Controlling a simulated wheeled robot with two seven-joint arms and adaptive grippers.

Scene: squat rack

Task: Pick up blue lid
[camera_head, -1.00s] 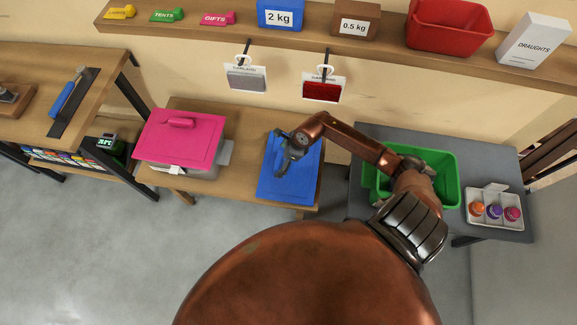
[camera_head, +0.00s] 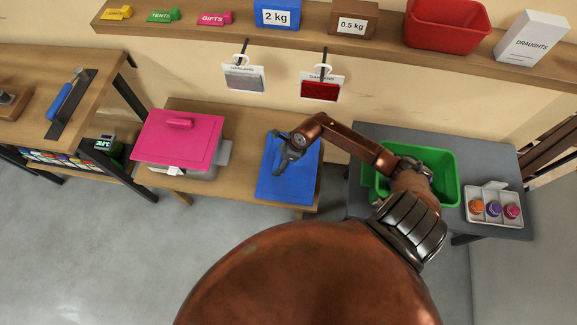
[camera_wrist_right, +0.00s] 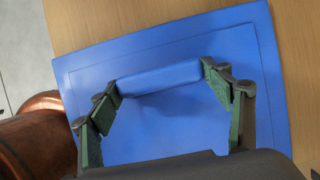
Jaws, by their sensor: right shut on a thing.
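The blue lid (camera_head: 290,188) is a flat rectangular panel over the right part of the wooden bench in the head view. In the right wrist view the blue lid (camera_wrist_right: 165,135) fills most of the picture, with a raised blue handle bar (camera_wrist_right: 160,80) on top. My right gripper (camera_head: 283,160) is over the lid's middle. In the wrist view my right gripper (camera_wrist_right: 160,82) has its fingers at the two ends of the handle, shut on it. Whether the lid is clear of the bench cannot be told. My left gripper is not in view.
A pink lid (camera_head: 180,138) on a grey box stands left on the bench (camera_head: 225,187). A green bin (camera_head: 447,178) and a white tray (camera_head: 494,204) with small colored jars are on the grey table at right. A shelf (camera_head: 200,31) runs along the wall above.

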